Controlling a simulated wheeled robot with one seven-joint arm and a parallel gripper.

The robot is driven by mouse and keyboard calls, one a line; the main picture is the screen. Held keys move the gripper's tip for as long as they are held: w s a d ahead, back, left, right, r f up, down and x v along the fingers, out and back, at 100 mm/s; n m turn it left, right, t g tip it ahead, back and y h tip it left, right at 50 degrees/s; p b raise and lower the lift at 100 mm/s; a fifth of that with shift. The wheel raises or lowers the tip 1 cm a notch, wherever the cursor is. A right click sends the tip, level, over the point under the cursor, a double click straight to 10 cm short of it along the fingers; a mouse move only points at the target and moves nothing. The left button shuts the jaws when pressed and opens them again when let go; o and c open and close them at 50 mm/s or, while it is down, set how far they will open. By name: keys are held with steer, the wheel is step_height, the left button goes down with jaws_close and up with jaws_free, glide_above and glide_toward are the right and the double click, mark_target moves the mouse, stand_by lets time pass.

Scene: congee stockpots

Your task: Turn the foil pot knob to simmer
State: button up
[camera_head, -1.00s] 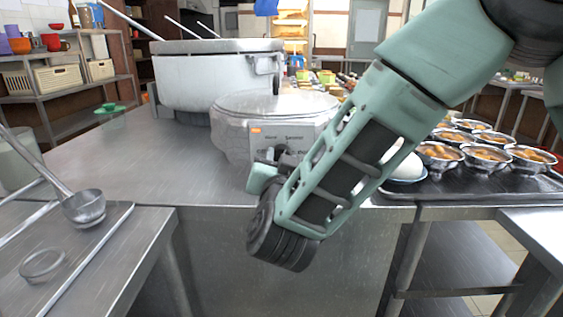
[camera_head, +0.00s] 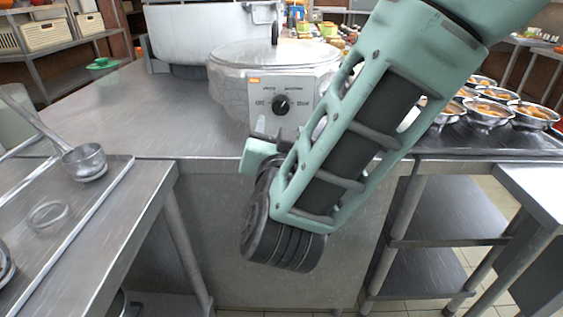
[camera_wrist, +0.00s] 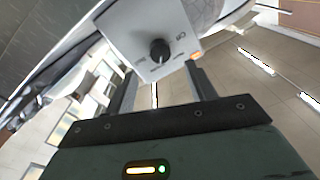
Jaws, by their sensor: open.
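The foil pot (camera_head: 275,55) stands on the steel counter, wrapped in crinkled silver foil, with a pale control panel on its front. A round black knob (camera_head: 281,104) sits in the middle of the panel with small labels around it; its exact setting is too small to tell. In the wrist view the knob (camera_wrist: 159,50) is ahead of my gripper (camera_wrist: 160,75), roughly centred between the two fingers. The fingers are apart, and nothing is held between them. They do not appear to touch the knob. In the head view my forearm largely hides the gripper, below the panel.
A large pot (camera_head: 205,32) stands behind the foil pot on the left. Bowls of food (camera_head: 488,108) sit on a dark tray at the right. A ladle (camera_head: 84,160) rests on the left side table. The counter (camera_head: 130,120) left of the foil pot is clear.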

steer(key=s, duration=0.9)
steer(key=shift+s+f, duration=0.25)
steer(key=shift+s, duration=0.15)
steer(key=shift+w, duration=0.1)
steer(key=s+a+f+n+g+y, duration=0.3)
steer(key=f+n+g+y, duration=0.4)
steer(key=g, duration=0.5)
steer(key=s+d+f+n+g+h, duration=0.1)
steer(key=s+d+n+g+h, duration=0.15)
steer(key=s+d, duration=0.4)
steer(key=s+d+f+n+g+h, duration=0.1)
steer(key=s+d+n+g+h, duration=0.2)
steer(key=d, duration=0.7)
step_height(320, 180, up, 22)
steer(key=m+g+p, duration=0.1)
steer(key=p, duration=2.1)
steer(key=shift+s+d+r+h, duration=0.15)
steer(key=shift+s+r+h, duration=0.15)
steer(key=shift+h, duration=0.15)
